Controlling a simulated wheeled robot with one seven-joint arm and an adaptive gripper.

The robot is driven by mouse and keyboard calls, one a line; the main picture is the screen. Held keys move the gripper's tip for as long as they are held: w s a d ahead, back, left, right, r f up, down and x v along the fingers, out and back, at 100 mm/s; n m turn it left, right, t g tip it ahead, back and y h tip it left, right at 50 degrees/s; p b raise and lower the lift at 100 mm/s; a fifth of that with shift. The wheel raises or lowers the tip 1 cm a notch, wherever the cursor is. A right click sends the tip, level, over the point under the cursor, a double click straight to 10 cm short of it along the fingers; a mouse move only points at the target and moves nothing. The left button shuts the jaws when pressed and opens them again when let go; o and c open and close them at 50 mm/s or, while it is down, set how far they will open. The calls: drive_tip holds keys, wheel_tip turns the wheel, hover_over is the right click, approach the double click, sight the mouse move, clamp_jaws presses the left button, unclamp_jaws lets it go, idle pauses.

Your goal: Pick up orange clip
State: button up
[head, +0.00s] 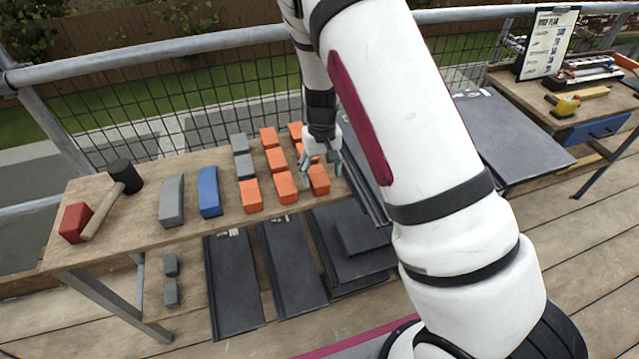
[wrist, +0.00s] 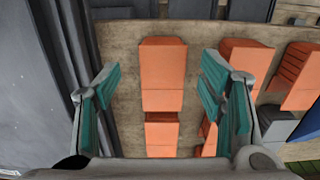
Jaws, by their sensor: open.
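Several orange clips lie in rows on the wooden bench, such as one at the front right (head: 319,179) and others to its left (head: 286,186). My gripper (head: 321,171) hangs over the right end of these rows with its fingers apart. In the wrist view, an orange clip (wrist: 162,73) lies between the two open teal-padded fingers of my gripper (wrist: 162,95), with bench wood showing on both sides of it. Another orange clip (wrist: 161,135) is below it in the picture. My gripper holds nothing. My arm hides part of the bench in the head view.
A blue block (head: 209,192), a grey block (head: 172,200) and a mallet (head: 103,208) lie further left on the bench (head: 150,224). Dark stacked panels (wrist: 45,80) stand close to my left finger in the wrist view.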

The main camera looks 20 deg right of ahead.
sight(320, 181)
wheel_tip(320, 181, down, 4)
drive_tip(key=shift+a+f, duration=0.1)
drive_tip(key=shift+a, duration=0.05)
drive_tip(key=shift+c, duration=0.5)
drive_tip(key=c, duration=1.1)
drive_tip(key=shift+r, duration=0.7)
wheel_tip(320, 181, up, 2)
drive_tip(key=shift+r, duration=0.25)
drive_tip(key=s, duration=0.5)
drive_tip(key=s+d, duration=0.1)
drive_tip(key=s, duration=0.4)
drive_tip(key=s+r, duration=0.1)
drive_tip(key=s, duration=0.5)
drive_tip(key=shift+d+r, duration=0.1)
drive_tip(key=shift+d, duration=0.05)
